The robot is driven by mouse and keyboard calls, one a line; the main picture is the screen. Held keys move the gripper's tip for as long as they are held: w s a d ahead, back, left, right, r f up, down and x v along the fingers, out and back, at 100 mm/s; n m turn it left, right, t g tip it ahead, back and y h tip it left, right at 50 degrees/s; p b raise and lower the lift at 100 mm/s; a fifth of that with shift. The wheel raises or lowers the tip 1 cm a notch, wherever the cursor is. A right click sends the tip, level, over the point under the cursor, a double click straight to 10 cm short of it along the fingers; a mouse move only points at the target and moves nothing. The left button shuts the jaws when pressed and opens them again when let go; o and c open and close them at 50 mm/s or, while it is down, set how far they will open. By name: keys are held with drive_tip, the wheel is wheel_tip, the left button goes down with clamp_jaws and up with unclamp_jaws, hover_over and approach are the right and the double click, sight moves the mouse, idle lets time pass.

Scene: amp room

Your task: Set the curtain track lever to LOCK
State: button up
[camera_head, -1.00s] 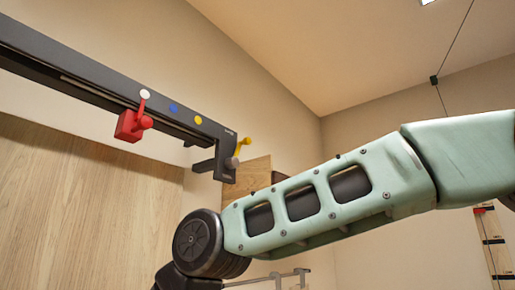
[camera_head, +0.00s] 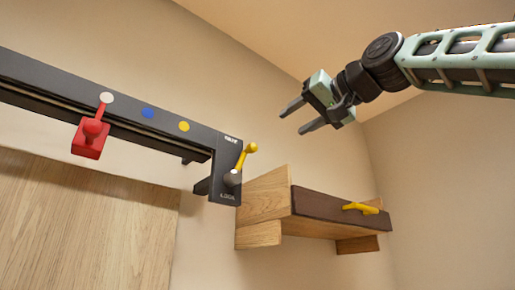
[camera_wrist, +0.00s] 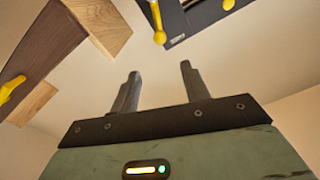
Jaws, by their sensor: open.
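The dark curtain track (camera_head: 40,88) runs along the wall at the left. Its end bracket (camera_head: 226,165) carries a yellow lever (camera_head: 244,157) on a grey hub. The lever tilts up and to the right, its knob near the upper label. The lower label seems to read LOCK; the upper one is too small to read surely. In the wrist view the lever (camera_wrist: 157,20) shows at the top edge, beyond the fingertips. My gripper (camera_head: 300,117) is open and empty, up and to the right of the lever and apart from it. Its fingers show in the wrist view (camera_wrist: 160,70).
A red block (camera_head: 90,140) with a knob hangs on the track, near white, blue and yellow dots. A wooden wall piece with a dark front (camera_head: 325,207) and a yellow handle (camera_head: 360,208) stands right of the bracket. Open air lies between gripper and lever.

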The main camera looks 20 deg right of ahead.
sight(256, 144)
drive_tip(key=p+x, duration=0.9)
drive_tip(key=x, duration=0.6)
drive_tip(key=shift+a, duration=0.1)
drive_tip(key=shift+p+x, duration=0.5)
drive_tip(key=shift+x, duration=0.3)
drive_tip(key=shift+f, duration=0.1)
clamp_jaws()
